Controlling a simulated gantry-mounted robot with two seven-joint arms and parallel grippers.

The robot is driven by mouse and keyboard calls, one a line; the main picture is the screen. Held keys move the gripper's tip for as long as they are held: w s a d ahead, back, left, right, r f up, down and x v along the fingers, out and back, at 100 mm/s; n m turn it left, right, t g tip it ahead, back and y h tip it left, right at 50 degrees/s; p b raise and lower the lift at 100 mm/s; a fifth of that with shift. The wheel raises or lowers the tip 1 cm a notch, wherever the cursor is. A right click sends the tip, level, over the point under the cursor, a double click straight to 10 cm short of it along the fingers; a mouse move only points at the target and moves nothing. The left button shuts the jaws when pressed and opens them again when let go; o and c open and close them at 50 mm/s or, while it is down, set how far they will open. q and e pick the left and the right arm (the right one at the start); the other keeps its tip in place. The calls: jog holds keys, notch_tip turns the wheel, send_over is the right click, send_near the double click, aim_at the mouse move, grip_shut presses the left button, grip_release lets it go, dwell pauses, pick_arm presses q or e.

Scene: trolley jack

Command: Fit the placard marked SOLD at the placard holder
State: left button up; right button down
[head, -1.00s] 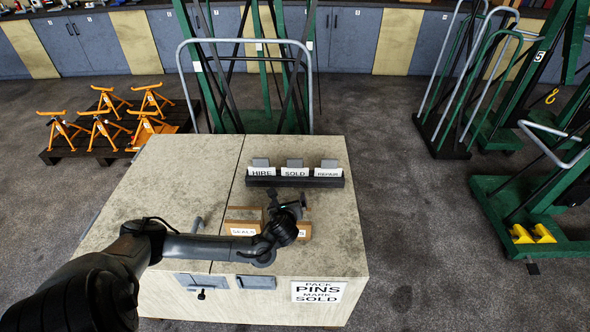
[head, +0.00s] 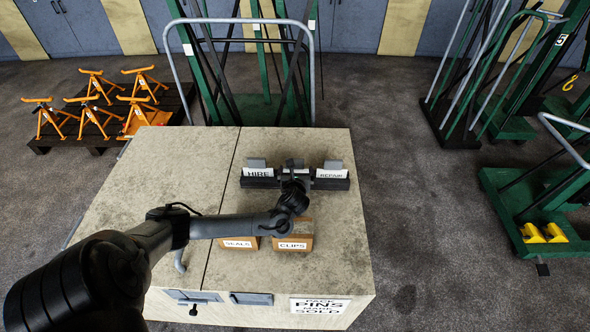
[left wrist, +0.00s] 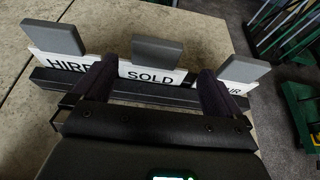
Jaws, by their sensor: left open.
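The SOLD placard (left wrist: 151,77) is white with black letters and a grey block on top. It stands in a black rack (head: 340,184) between the HIRE placard (head: 258,173) and the REPAIR placard (head: 331,173). In the head view my left gripper (head: 293,183) is over the middle of the rack and hides most of the SOLD placard. In the left wrist view its two dark fingers are open, one toward each end of the SOLD placard, with the lettering visible between them. I cannot tell whether they touch it. I cannot identify the placard holder for certain. My right gripper is not in view.
A SEALS box (head: 239,243) and a CLIPS box (head: 293,243) stand on the bench (head: 170,170) below my left arm. Orange stands (head: 98,107) are at the left. The bench's left top is mostly clear.

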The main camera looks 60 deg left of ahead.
aim_at(295, 168)
pick_arm(q)
jog(key=shift+x, duration=0.9)
jog(key=shift+w+a+f+b, duration=0.15)
jog(key=shift+w+a+b, duration=0.05)
jog(key=shift+a+b, duration=0.15)
jog(key=x, duration=0.2)
jog(key=b+x, duration=0.1)
jog(key=shift+a+f+b, duration=0.25)
jog(key=shift+a+b, duration=0.05)
jog(key=shift+a, duration=0.15)
jog(key=shift+w+a+f, duration=0.1)
jog(key=shift+w+a, duration=0.2)
jog(key=shift+a, duration=0.1)
jog(key=shift+c, duration=0.3)
jog(key=c, duration=0.7)
jog(key=shift+c, duration=1)
